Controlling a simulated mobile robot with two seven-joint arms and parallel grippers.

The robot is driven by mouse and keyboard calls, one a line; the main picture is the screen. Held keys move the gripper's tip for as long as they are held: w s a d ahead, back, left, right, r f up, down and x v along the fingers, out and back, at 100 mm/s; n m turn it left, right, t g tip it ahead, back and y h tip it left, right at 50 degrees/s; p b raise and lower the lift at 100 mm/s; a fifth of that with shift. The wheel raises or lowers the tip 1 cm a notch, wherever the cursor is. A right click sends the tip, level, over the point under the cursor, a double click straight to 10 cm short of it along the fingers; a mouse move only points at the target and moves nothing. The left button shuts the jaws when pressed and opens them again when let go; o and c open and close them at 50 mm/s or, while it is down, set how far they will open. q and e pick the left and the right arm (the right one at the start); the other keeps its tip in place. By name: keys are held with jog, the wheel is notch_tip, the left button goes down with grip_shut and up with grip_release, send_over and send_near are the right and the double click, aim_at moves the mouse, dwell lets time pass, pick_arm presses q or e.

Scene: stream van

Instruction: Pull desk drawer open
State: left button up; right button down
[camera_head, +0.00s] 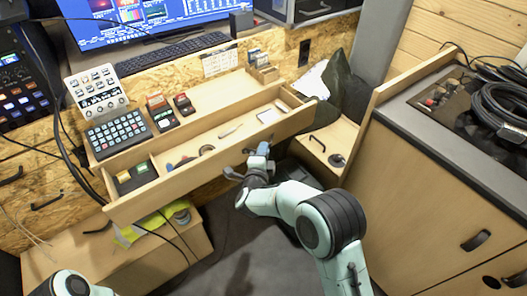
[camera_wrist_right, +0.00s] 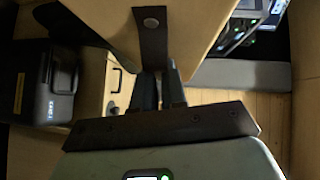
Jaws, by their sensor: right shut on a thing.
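The desk drawer (camera_head: 210,168) is a long light-wood box standing pulled out from the desk, with its inside showing from above. My right gripper (camera_head: 256,160) is at the drawer's front, right of its middle. In the right wrist view its two dark fingers (camera_wrist_right: 160,92) are shut on the dark drawer handle (camera_wrist_right: 151,38), which is bolted to the wooden front. The grip itself is partly hidden. Only a part of my left arm shows at the lower left in the head view; its gripper is out of view.
Small items lie in the drawer. A keypad (camera_head: 118,134) and a white button panel (camera_head: 97,90) stand on the desk behind it. A grey-topped wooden cabinet (camera_head: 440,190) bounds the right. Dark floor (camera_head: 250,250) is clear below the drawer.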

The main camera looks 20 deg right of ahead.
pick_arm(q)
jog(key=shift+w, duration=0.15)
pick_arm(e)
jog(key=shift+w+a, duration=0.1)
jog(key=shift+w, duration=0.1)
jog(key=c, duration=1.2)
grip_release()
jog(key=shift+c, duration=0.2)
pick_arm(q)
jog(key=shift+s+d+r+g+p, duration=0.25)
jog(key=shift+s+r+p, duration=0.15)
jog(key=shift+s, duration=0.2)
jog(key=shift+s+d+r+g+p, duration=0.15)
jog(key=shift+s+d+r+p, duration=0.2)
jog(key=shift+s, duration=0.2)
pick_arm(e)
jog(key=v, duration=1.3)
jog(key=shift+s, duration=0.2)
pick_arm(q)
jog(key=shift+a, duration=0.1)
